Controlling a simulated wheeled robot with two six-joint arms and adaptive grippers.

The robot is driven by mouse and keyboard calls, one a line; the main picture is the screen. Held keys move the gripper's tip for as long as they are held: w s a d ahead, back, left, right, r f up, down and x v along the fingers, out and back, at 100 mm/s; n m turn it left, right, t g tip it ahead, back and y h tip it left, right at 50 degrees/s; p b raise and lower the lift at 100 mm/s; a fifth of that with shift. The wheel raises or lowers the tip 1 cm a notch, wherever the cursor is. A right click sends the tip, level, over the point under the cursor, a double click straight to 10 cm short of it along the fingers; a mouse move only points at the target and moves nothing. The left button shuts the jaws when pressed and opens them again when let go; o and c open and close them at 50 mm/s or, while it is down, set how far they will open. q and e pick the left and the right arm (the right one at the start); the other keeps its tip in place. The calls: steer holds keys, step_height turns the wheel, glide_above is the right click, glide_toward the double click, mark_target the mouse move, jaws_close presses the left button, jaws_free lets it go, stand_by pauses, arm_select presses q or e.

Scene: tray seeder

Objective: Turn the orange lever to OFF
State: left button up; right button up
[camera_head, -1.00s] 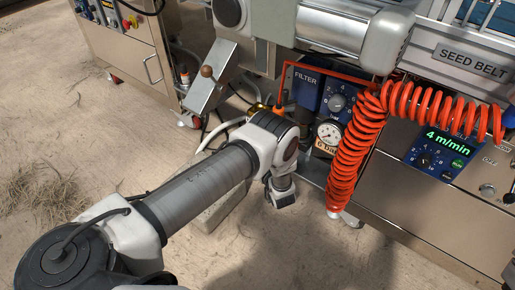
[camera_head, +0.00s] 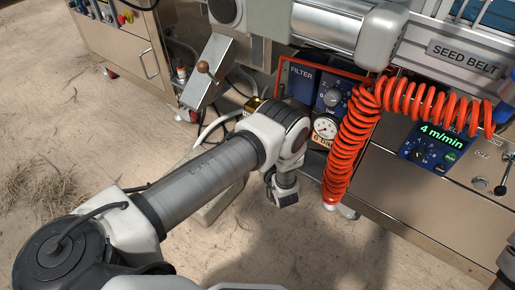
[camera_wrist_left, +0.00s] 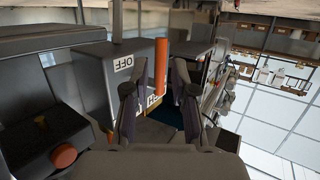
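The orange lever (camera_wrist_left: 161,67) stands upright in the left wrist view. A white label reading OFF (camera_wrist_left: 123,63) is on the grey box to its left. My left gripper (camera_wrist_left: 155,77) is open, one dark finger on each side of the lever's lower part in the picture. I cannot tell whether the fingers touch it. In the head view my left arm reaches in toward the filter unit, and its own links hide the gripper and the lever. My right gripper is in neither current view.
The blue FILTER panel (camera_head: 299,82), a pressure gauge (camera_head: 325,129) and a coiled red hose (camera_head: 346,150) are close to the right of my left wrist. A metal plate with a brown knob (camera_head: 203,67) is to the left. A round red-orange knob (camera_wrist_left: 64,156) shows in the wrist view.

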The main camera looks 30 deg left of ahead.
arm_select(q)
steer(key=v, duration=0.8)
steer(key=shift+s, duration=0.15)
steer(key=shift+r, duration=0.1)
